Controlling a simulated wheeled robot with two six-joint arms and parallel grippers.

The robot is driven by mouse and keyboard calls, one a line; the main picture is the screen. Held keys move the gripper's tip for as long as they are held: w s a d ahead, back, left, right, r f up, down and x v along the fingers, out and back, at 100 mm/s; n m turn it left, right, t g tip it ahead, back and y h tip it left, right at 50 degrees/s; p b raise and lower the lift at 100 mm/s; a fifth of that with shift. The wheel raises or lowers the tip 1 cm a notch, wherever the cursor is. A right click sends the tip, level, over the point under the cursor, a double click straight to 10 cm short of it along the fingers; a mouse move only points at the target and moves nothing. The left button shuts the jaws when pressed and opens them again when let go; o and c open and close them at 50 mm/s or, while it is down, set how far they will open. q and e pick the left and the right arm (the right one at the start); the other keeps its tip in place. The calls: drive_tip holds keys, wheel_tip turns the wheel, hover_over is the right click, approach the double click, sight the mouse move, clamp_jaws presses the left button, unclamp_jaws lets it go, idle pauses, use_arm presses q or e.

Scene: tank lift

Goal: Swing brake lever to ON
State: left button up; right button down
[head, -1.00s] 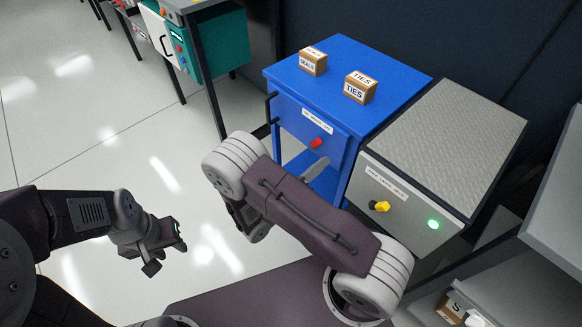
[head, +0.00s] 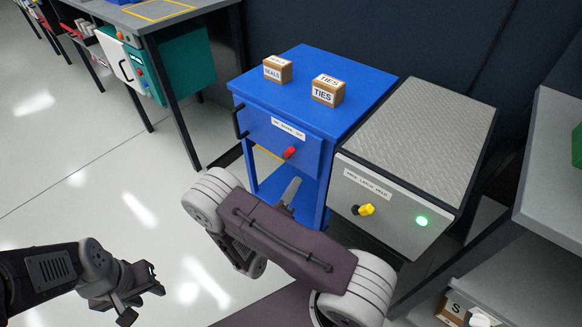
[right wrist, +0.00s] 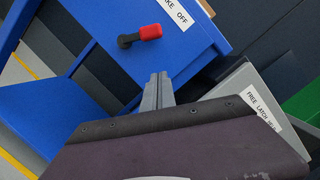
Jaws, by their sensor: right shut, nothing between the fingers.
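The brake lever (head: 290,152) is a red-handled lever on the front of a blue cart (head: 345,80). In the right wrist view the lever (right wrist: 150,32) has a black pivot end at left and its red grip points right, beside a label (right wrist: 172,14) reading "...KE OFF". My right gripper (head: 293,186) is shut and empty, just below the lever and apart from it in the head view. Its closed fingers (right wrist: 158,88) also show below the lever in the wrist view. My left gripper (head: 143,294) is open and empty over the floor at lower left.
A grey cabinet (head: 420,120) with a yellow knob (head: 364,210) and a lit green light (head: 421,221) stands right of the cart. Two boxes, SEALS (head: 277,70) and TIES (head: 328,92), sit on the cart top. Open floor (head: 110,190) lies to the left.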

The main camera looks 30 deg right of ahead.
sight(288, 153)
drive_tip(key=x, duration=0.4)
drive_tip(key=shift+s+f+b, duration=0.1)
drive_tip(key=shift+f+b, duration=0.05)
drive_tip(key=shift+b, duration=0.2)
drive_tip(key=shift+w+a+r+b, duration=0.1)
drive_tip(key=shift+w+a+r, duration=0.1)
drive_tip(key=shift+w+r, duration=0.3)
drive_tip(key=shift+w+a+r+b, duration=0.15)
drive_tip(key=shift+w+a+r, duration=0.1)
drive_tip(key=shift+w, duration=0.4)
drive_tip(key=shift+w+a+r+b, duration=0.1)
drive_tip(key=shift+w+r, duration=0.3)
drive_tip(key=shift+w, duration=0.2)
